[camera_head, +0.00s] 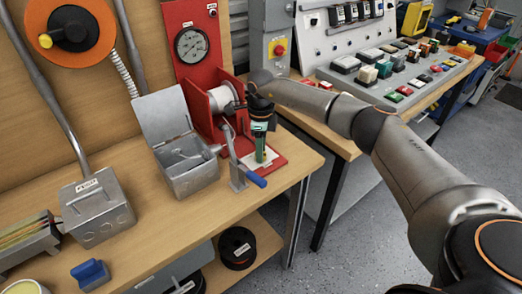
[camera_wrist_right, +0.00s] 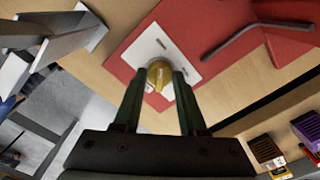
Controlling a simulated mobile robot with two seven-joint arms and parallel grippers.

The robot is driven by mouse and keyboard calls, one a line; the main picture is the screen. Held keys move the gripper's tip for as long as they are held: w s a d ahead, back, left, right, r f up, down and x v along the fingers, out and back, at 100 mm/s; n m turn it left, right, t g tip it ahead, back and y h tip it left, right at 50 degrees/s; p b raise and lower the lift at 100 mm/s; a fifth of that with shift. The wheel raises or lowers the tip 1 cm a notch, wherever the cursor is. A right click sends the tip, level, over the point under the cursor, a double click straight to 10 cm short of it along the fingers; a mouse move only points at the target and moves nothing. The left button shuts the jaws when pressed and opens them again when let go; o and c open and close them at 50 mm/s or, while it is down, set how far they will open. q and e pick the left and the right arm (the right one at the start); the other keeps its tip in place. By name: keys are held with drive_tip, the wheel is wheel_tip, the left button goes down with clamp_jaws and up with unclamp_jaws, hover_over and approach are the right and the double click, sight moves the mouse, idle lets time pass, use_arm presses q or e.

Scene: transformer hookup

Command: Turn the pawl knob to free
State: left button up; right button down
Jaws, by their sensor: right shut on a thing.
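The pawl knob (camera_wrist_right: 159,72) is a round yellow knob on a white plate (camera_wrist_right: 182,47) fixed to a red base (camera_wrist_right: 210,25). The plate also shows in the head view (camera_head: 270,155). My right gripper (camera_wrist_right: 161,84) has its two dark green fingers on either side of the knob, shut on it. In the head view my right gripper (camera_head: 261,155) points down at the plate and hides the knob. The knob's ridge runs roughly up and down in the wrist view. The plate's markings are too small to read. My left gripper is not in view.
The red winch with a white spool (camera_head: 223,97) stands behind the knob. A crank with a blue handle (camera_head: 256,180) is close in front of it. An open grey box (camera_head: 188,175) stands to the left. A gauge (camera_head: 191,45) is on a red panel behind.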

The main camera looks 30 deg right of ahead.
drive_tip(key=shift+r+n, duration=0.1)
drive_tip(key=shift+n, duration=0.2)
idle(0.4)
drive_tip(key=shift+c, duration=2.3)
unclamp_jaws()
wheel_tip(320, 180, up, 12)
drive_tip(key=shift+r, duration=0.2)
